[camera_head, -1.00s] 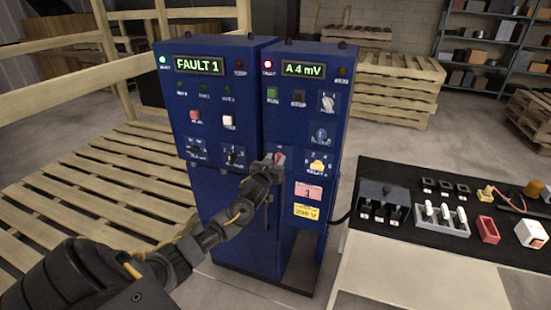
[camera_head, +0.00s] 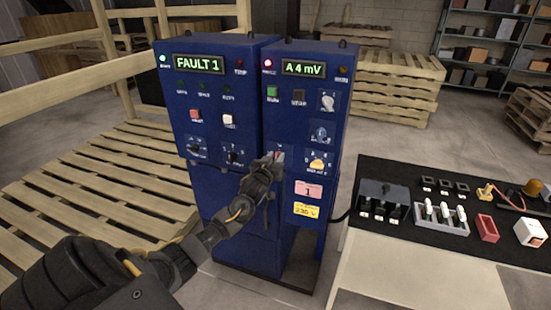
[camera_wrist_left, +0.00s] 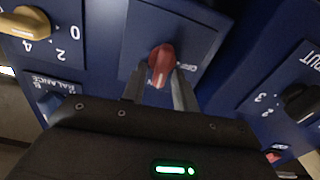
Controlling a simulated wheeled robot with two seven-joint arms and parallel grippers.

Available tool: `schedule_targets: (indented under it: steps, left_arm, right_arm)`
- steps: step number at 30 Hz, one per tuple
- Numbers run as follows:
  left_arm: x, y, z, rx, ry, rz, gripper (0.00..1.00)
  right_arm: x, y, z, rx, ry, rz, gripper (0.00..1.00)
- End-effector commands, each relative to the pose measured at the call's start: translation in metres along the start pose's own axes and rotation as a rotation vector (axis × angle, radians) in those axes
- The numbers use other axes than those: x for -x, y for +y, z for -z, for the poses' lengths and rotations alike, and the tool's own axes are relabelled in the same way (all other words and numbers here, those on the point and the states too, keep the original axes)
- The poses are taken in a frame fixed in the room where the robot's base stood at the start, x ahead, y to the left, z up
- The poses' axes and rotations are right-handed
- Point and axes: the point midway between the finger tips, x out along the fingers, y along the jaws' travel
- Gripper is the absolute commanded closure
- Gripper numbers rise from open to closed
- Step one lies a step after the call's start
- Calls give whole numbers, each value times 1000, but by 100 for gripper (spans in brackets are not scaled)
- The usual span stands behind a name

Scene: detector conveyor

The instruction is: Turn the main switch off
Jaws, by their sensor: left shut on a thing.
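The main switch is a red rotary knob (camera_wrist_left: 161,64) on a blue plate in the left wrist view, with an "OFF" label beside it, seen upside down. In the head view the red knob (camera_head: 279,156) shows only in part behind my gripper, on the right-hand blue cabinet (camera_head: 305,120). My left gripper (camera_head: 272,162) is at the knob, and in the left wrist view its two fingers (camera_wrist_left: 160,88) stand on either side of it, shut on it. The knob's exact angle is hard to read. My right gripper is not in view.
The left cabinet (camera_head: 215,100) displays "FAULT 1" and the right one "A 4 mV". A yellow knob (camera_head: 317,163) sits to the right of the red knob. A black-topped table (camera_head: 400,235) with parts stands at right. Wooden pallets (camera_head: 90,190) lie at left.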

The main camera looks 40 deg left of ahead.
Motion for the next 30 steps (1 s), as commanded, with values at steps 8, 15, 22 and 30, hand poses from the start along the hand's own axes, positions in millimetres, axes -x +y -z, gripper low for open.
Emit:
schedule_targets:
  steps: [8,15,22,30]
  left_arm:
    - [0,-2,0,226,-1,1,94]
    - [0,-4,-1,455,-2,1,94]
    - [0,-6,-3,674,-2,2,94]
    - [0,-9,-5,931,-3,2,94]
  right_arm:
    - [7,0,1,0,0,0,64]
    - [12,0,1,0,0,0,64]
    - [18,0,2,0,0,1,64]
    - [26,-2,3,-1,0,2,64]
